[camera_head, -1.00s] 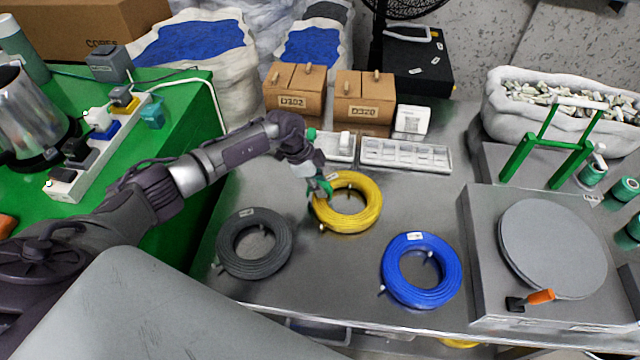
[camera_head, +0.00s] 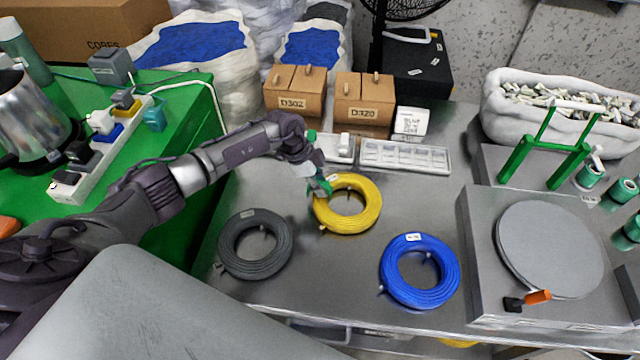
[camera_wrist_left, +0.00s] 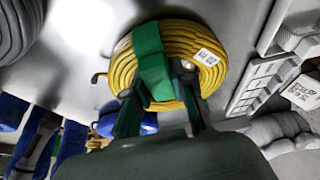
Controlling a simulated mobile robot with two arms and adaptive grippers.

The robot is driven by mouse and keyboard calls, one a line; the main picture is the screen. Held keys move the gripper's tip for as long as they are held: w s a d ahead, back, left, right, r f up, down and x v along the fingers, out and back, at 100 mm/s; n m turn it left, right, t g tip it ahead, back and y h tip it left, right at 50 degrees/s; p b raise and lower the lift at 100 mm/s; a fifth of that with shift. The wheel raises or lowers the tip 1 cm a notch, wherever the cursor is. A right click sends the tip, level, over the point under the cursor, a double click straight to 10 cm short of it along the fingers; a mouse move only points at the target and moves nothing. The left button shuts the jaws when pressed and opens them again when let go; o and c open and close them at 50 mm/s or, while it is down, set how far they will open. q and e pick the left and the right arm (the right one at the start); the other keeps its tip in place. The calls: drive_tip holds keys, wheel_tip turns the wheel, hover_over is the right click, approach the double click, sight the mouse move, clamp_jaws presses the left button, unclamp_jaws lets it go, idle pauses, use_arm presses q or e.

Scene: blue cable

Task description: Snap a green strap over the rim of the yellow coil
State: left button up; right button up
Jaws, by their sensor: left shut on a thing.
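The yellow coil (camera_head: 362,217) lies flat on the metal table, and fills the upper middle of the left wrist view (camera_wrist_left: 120,66). A green strap (camera_wrist_left: 153,62) lies across the coil's ring there, over its near side. My left gripper (camera_head: 324,193) is at the coil's upper left rim in the head view. In the left wrist view its fingers (camera_wrist_left: 160,112) are at the strap's near end, shut on it. I cannot tell whether the strap's ends are closed beneath the ring. My right gripper is not in view.
A black coil (camera_head: 228,262) lies left of the yellow one and a blue coil (camera_head: 450,284) lies to its lower right. A white compartment tray (camera_head: 405,168) and cardboard boxes (camera_head: 292,92) stand behind. A grey turntable (camera_head: 550,250) is at right. Bare table lies between the coils.

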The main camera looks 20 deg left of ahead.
use_arm(q)
drive_tip(key=shift+f, duration=0.4)
idle(0.6)
drive_tip(key=o, duration=1)
drive_tip(key=shift+o, duration=0.2)
wheel_tip(320, 180, up, 7)
drive_tip(key=p, duration=0.7)
drive_tip(key=shift+r+p, duration=0.1)
drive_tip(key=shift+p, duration=0.3)
